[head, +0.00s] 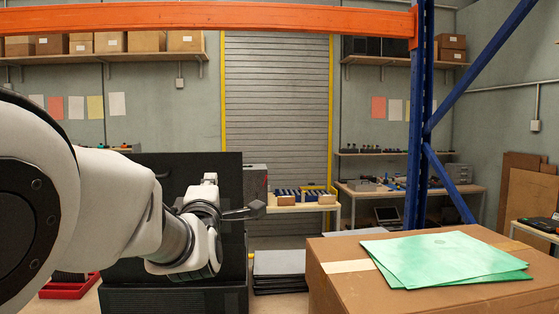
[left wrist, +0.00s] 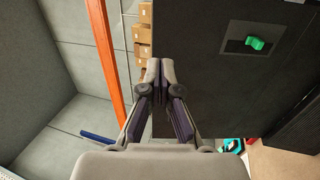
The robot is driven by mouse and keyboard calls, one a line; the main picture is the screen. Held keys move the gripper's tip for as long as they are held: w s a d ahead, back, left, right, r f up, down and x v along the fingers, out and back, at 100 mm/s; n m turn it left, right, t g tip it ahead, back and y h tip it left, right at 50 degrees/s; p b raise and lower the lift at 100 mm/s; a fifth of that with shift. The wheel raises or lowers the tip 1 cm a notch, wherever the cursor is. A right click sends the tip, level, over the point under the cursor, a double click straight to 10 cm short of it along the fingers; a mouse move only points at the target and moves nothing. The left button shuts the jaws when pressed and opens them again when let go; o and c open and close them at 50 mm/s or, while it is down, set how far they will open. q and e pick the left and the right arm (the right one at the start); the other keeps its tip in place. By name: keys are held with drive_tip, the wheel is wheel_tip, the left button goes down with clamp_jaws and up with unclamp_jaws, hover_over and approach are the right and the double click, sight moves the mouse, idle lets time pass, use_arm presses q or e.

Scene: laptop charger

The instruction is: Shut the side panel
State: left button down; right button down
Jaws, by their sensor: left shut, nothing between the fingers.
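The side panel is a large flat dark sheet; it shows in the left wrist view (left wrist: 215,95) on the right, with a green handle (left wrist: 256,43) in a grey recess. In the head view a dark upright panel (head: 228,167), which looks like the same one, stands behind my left arm. My left gripper (head: 258,209) is shut and empty in front of it, fingers pointing right. In the left wrist view the shut fingertips (left wrist: 160,68) overlap the panel's left edge; I cannot tell whether they touch it. My right gripper is not in view.
A cardboard box (head: 350,292) with green sheets (head: 440,258) stands at front right. A blue rack post (head: 417,140) and orange beam (head: 240,16) frame the view. A ridged dark unit (head: 170,298) is below the panel. A red tray (head: 70,288) lies on the floor at left.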

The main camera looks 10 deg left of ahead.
sight(216, 156)
use_arm(q)
drive_tip(key=p+x, duration=0.6)
drive_tip(key=x, duration=0.5)
drive_tip(key=shift+r+p, duration=0.2)
drive_tip(key=shift+p, duration=0.1)
drive_tip(key=shift+w+a+f, duration=0.1)
drive_tip(key=shift+w, duration=0.05)
